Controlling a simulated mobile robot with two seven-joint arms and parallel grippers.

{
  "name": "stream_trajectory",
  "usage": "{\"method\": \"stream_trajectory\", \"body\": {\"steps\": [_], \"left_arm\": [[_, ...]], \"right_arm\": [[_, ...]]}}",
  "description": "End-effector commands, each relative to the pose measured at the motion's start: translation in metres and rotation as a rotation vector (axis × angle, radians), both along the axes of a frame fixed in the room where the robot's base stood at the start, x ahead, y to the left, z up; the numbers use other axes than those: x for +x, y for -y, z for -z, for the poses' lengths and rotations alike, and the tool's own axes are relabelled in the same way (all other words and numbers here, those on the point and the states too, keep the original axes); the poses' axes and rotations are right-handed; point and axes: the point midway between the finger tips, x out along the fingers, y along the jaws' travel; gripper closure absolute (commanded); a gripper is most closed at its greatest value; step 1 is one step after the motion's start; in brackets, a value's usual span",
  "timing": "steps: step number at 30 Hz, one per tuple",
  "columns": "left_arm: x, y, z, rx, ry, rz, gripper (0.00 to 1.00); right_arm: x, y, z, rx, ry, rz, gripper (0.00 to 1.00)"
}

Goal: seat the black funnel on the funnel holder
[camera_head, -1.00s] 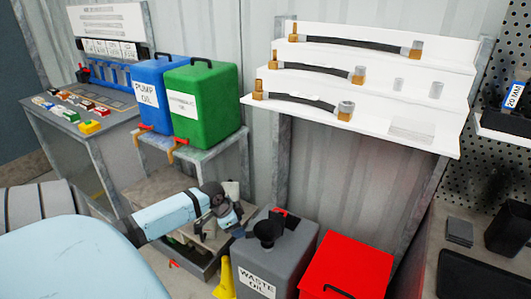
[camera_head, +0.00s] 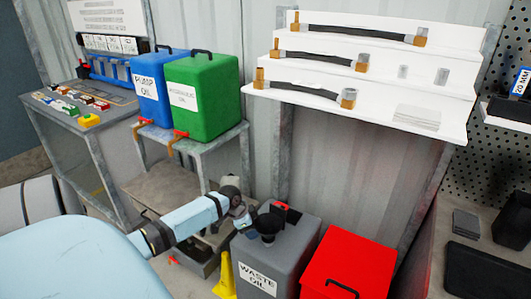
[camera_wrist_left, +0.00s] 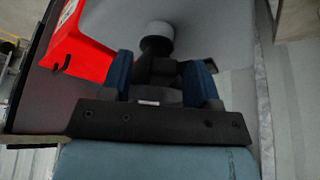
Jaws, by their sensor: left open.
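The black funnel (camera_head: 269,226) stands on top of the grey waste oil container (camera_head: 262,275). My left gripper (camera_head: 252,216) is open, close to the funnel's left side, over the container's left edge. In the left wrist view, the two blue fingers (camera_wrist_left: 158,80) are spread, with dark shapes between them. A dark round form (camera_wrist_left: 157,45) with a pale disc lies just beyond the fingertips; it seems to be the funnel. I cannot tell whether the fingers touch it. I cannot clearly make out the funnel holder. My right gripper is not in view.
A red container (camera_head: 345,262) stands right of the grey one, and a yellow object (camera_head: 224,278) left of it. A low bench (camera_head: 160,190) lies behind my arm. Blue (camera_head: 150,85) and green (camera_head: 203,95) oil containers stand on a stand. White hose shelves (camera_head: 370,75) hang behind.

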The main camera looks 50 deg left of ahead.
Motion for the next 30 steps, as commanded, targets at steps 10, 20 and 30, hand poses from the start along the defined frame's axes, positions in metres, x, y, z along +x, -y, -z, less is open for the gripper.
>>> {"method": "stream_trajectory", "body": {"steps": [10,20,30], "left_arm": [[0.008,0.004,0.021,0.002,0.001,-0.001,0.45],[0.008,0.004,0.021,0.002,0.0,-0.001,0.98],[0.008,0.004,0.019,0.002,0.001,-0.001,1.0]], "right_arm": [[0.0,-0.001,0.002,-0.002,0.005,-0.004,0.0],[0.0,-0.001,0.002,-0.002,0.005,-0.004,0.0],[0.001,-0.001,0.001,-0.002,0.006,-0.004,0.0]]}}
